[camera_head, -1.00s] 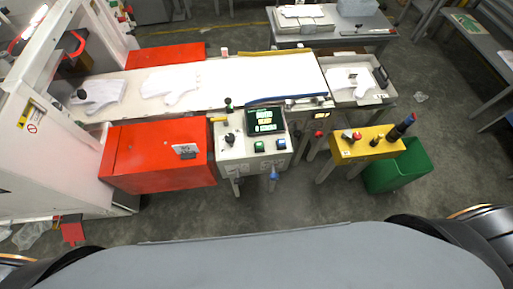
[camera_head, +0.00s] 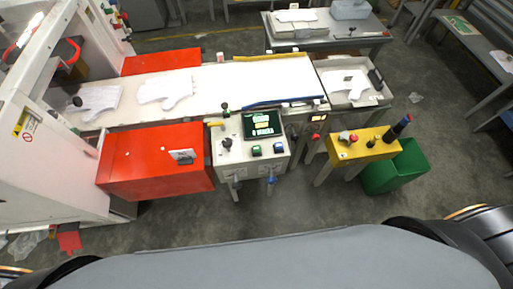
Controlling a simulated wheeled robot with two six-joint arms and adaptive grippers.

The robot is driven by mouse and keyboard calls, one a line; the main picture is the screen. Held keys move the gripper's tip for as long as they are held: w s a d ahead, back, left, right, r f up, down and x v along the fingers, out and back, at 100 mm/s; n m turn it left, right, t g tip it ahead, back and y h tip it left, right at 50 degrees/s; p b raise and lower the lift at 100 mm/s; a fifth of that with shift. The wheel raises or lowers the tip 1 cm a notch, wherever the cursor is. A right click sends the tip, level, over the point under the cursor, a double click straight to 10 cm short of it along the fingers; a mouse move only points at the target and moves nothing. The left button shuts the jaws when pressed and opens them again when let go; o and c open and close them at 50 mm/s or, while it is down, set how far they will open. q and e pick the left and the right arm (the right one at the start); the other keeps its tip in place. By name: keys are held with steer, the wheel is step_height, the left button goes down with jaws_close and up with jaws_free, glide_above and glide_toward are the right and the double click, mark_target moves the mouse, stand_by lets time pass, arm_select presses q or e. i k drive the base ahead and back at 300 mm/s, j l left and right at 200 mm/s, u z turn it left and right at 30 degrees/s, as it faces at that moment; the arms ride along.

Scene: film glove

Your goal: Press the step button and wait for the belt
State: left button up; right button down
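The control panel (camera_head: 237,157) stands in front of the belt, with a lit screen (camera_head: 262,123), a green button (camera_head: 257,151), a blue button (camera_head: 279,148) and a black knob (camera_head: 227,143). I cannot tell which one is the step button. The white belt (camera_head: 222,84) runs behind the panel. Two flat white glove shapes lie on its left part: one (camera_head: 166,89) near the middle left, one (camera_head: 98,100) by the machine frame. Another white glove shape (camera_head: 346,81) lies in the tray (camera_head: 354,101) at the belt's right end. Neither gripper shows.
Red covers (camera_head: 150,178) flank the belt's left part. A yellow stand (camera_head: 350,151) with buttons and a green bin (camera_head: 402,172) stand right of the panel. A grey table (camera_head: 346,44) stands behind. Open floor (camera_head: 300,205) lies between me and the panel.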

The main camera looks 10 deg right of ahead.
mark_target(255, 149)
steer(key=j+z, duration=0.2)
steer(key=j, duration=0.25)
steer(key=k+j+z, duration=0.2)
steer(key=j, duration=0.25)
steer(key=j+z, duration=0.2)
steer(key=j, duration=0.25)
